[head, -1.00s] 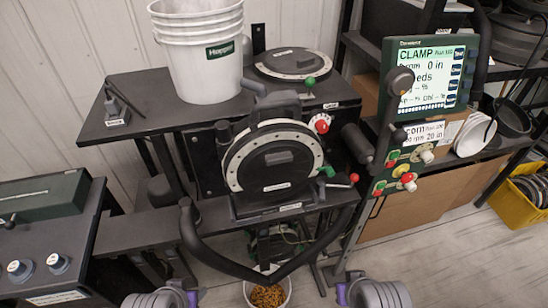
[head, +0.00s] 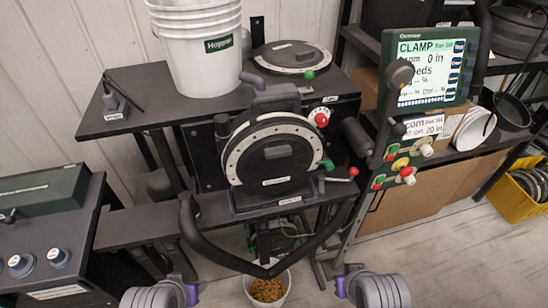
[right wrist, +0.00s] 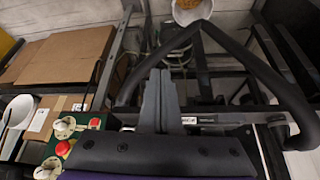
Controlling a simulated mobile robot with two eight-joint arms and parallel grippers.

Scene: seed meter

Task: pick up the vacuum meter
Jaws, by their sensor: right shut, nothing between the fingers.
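A round black meter with a pale dotted rim (head: 268,153) stands upright on a stand in the middle of the head view. I take it to be the vacuum meter, though its small label is unreadable. A second, similar disc (head: 292,58) lies flat on the table behind it. My right gripper (right wrist: 160,80) shows in the right wrist view with its grey fingers shut together and nothing between them. It is apart from the meter, which I cannot make out in that view.
A black V-shaped bar (head: 202,247) juts out in front of the meter, above a white bucket of yellow seed (head: 267,288). A white hopper bucket (head: 205,75) stands behind left. A screen panel (head: 432,68) with knobs stands right.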

